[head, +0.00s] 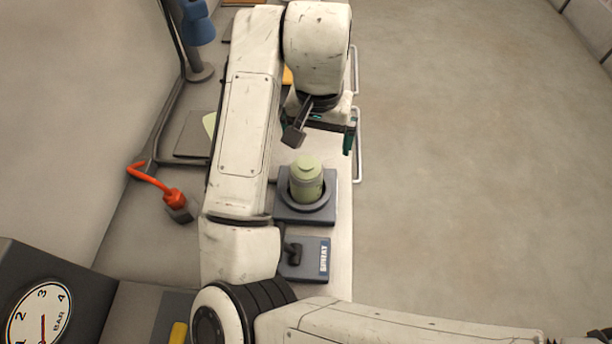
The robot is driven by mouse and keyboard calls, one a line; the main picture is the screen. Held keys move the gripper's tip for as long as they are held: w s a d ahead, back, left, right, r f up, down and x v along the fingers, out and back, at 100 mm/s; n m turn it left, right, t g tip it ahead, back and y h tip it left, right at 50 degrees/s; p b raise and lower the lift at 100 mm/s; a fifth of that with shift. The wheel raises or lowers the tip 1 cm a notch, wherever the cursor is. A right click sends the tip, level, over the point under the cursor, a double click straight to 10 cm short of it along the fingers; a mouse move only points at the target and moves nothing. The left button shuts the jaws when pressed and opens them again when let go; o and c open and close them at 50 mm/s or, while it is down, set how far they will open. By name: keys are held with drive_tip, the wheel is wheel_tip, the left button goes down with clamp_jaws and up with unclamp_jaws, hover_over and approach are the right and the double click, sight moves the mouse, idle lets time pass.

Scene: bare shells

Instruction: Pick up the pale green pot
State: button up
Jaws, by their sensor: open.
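The pale green pot (306,184) is a small lidded jar with a round knob on top. It stands upright on a dark grey base with a round rim (290,213), on a narrow pale bench. My gripper (322,140) is open and empty, beyond the pot in the head view. Its two dark fingers are apart from each other, and I see no contact with the pot. The pot's lower part is hidden by the round rim.
A dark block with a black knob (317,258) sits just nearer than the pot. An orange-handled tool (160,186) lies to the left. A dial gauge (40,316) stands at lower left. A blue lamp-like item (198,24) is at the back. Open floor (480,170) lies right.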

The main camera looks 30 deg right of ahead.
sight(307, 163)
drive_tip(key=shift+s+a+r, duration=0.1)
drive_tip(key=shift+s+a, duration=0.05)
drive_tip(key=shift+a, duration=0.9)
drive_tip(key=shift+a+f+y, duration=0.2)
drive_tip(key=shift+a+y, duration=0.1)
wheel_tip(307, 163, down, 5)
drive_tip(key=shift+s+a, duration=0.1)
drive_tip(key=shift+s, duration=0.05)
drive_tip(key=shift+f+p, duration=0.6)
drive_tip(key=shift+f, duration=2.15)
drive_tip(key=c, duration=1.4)
drive_tip(key=shift+r, duration=0.1)
drive_tip(key=shift+r, duration=0.15)
